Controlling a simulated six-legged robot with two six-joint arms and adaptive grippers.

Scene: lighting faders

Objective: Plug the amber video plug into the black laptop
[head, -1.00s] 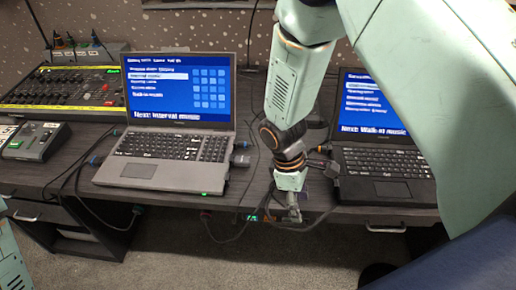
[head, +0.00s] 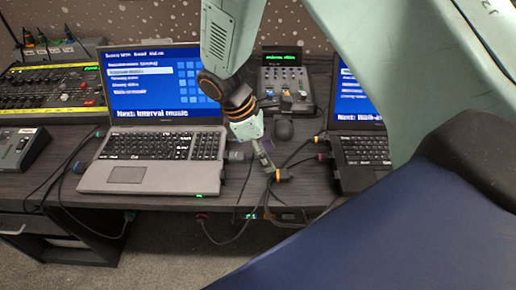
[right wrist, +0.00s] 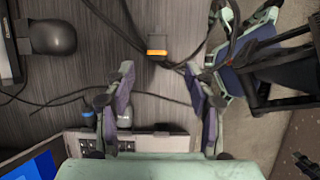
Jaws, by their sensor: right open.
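The amber plug (head: 283,174) lies on the dark desk between the two laptops, its black cable beside it. It also shows in the right wrist view (right wrist: 157,52). The black laptop (head: 362,152) stands open at the right, partly hidden behind my right arm. My right gripper (head: 266,160) is open and empty, its fingertips close to the amber plug in the head view. In the right wrist view the plug appears beyond and between the spread fingers (right wrist: 160,100); I cannot tell the exact gap. My left gripper is not in view.
The grey laptop (head: 158,176) stands open at the left. A mouse (head: 283,130) and a control box (head: 287,78) sit behind my right gripper. Other cables and plugs (head: 320,157) lie beside the black laptop. A mixing desk (head: 60,88) is at the far left.

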